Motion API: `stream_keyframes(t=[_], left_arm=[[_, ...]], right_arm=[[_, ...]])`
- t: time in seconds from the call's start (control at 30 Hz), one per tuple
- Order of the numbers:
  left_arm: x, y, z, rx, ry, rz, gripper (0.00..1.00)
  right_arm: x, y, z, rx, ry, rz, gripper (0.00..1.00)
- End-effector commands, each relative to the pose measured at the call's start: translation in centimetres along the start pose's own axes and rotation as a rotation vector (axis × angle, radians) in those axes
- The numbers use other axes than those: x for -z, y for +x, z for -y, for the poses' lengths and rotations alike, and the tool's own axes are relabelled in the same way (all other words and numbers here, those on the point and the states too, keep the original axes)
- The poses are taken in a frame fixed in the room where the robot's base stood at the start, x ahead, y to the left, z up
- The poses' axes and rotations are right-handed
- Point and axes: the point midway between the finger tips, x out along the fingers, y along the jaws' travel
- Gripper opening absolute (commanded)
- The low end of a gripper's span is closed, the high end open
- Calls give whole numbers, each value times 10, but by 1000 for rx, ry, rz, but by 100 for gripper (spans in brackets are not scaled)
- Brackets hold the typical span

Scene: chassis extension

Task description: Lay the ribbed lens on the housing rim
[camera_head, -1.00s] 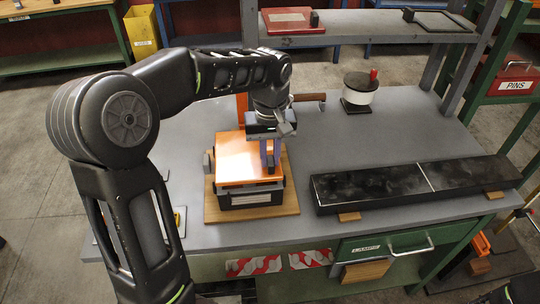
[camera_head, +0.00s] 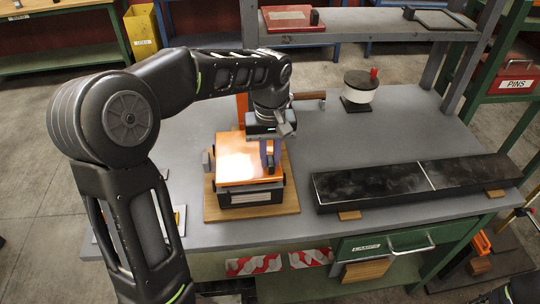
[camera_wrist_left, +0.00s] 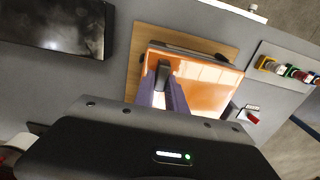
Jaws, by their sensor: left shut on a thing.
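The orange lens (camera_head: 238,168) lies over the top of the dark box-shaped housing (camera_head: 226,198). Its face is bright with glare, so its ribs do not show. My left gripper (camera_head: 270,164) is above the right part of the lens, pointing down, shut on it. In the left wrist view the fingers (camera_wrist_left: 164,88) reach over the orange lens (camera_wrist_left: 212,84), and a dark strip of the housing (camera_wrist_left: 190,51) shows past its edge. Whether the lens touches the rim all round is hidden.
The housing stands on a wooden board (camera_head: 289,202) on the grey bench (camera_head: 330,130). A long black panel (camera_head: 380,186) lies on wooden blocks to the right. A white spool with a red knob (camera_head: 360,92) stands at the back. The bench between spool and panel is clear.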

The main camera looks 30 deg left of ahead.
Motion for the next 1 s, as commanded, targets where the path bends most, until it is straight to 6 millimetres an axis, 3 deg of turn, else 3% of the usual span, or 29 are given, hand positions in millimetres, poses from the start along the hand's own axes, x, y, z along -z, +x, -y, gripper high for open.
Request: stream_keyframes(t=[1.0], left_arm=[[0,16,0,0,0,-1,0]], right_arm=[[0,11,-4,0,0,0,53]])
